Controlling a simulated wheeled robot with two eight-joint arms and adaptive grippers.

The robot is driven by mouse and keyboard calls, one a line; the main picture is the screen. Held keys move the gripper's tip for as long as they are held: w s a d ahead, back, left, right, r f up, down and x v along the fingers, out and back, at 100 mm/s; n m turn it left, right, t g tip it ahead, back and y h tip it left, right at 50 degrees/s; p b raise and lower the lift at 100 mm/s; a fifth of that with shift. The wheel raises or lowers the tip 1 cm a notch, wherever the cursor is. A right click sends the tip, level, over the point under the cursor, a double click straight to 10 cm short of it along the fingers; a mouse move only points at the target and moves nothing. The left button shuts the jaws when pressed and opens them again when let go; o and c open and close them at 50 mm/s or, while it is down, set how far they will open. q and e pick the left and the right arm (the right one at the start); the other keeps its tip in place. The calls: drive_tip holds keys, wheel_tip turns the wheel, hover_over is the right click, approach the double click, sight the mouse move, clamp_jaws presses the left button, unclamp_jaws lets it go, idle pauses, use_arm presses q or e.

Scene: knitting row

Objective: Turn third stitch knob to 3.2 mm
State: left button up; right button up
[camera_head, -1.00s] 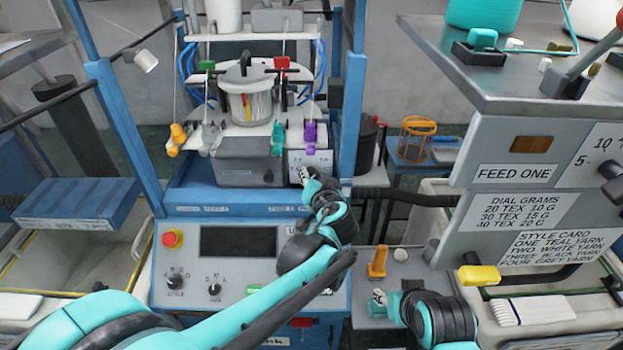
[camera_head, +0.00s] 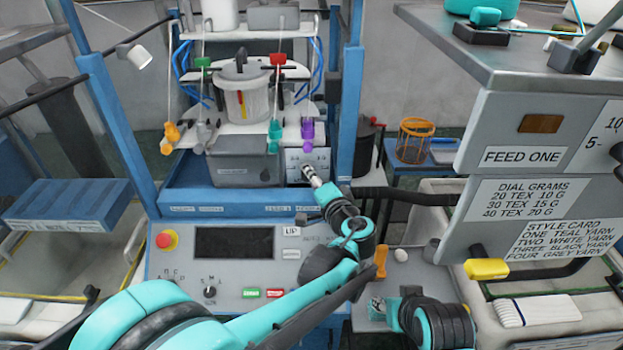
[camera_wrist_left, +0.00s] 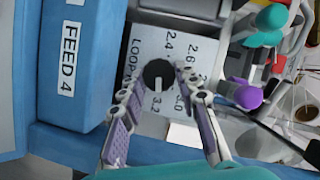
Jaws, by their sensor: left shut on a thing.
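A black stitch knob (camera_wrist_left: 158,73) sits on a white dial plate (camera_wrist_left: 146,48) marked from 2.4 to 3.2. A small light mark on the knob faces roughly toward 3.2, but its exact setting is hard to read. My left gripper (camera_wrist_left: 163,84) is shut on the knob, with one finger on each side of it. In the head view the left gripper (camera_head: 308,172) reaches the white dial plate (camera_head: 318,158) and hides the knob. My right gripper (camera_head: 379,306) is low at the right, small and partly hidden by its own arm; its jaws cannot be made out.
Purple (camera_head: 307,130) and teal (camera_head: 274,134) yarn feeders hang just above the dial. A blue block labelled FEED 4 (camera_wrist_left: 72,60) is beside the plate in the wrist view. A blue frame post (camera_head: 350,120) stands right of the dial. An orange lever (camera_head: 380,262) is near the right gripper.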

use_arm(q)
drive_tip(key=shift+w+r, duration=0.1)
idle(0.3)
drive_tip(key=o, duration=1.2)
drive_tip(key=shift+w, duration=0.1)
drive_tip(key=shift+c, duration=0.2)
drive_tip(key=f+v, duration=0.1)
drive_tip(key=v, duration=0.6)
drive_tip(key=shift+s+r, duration=0.3)
drive_tip(key=shift+r, duration=0.1)
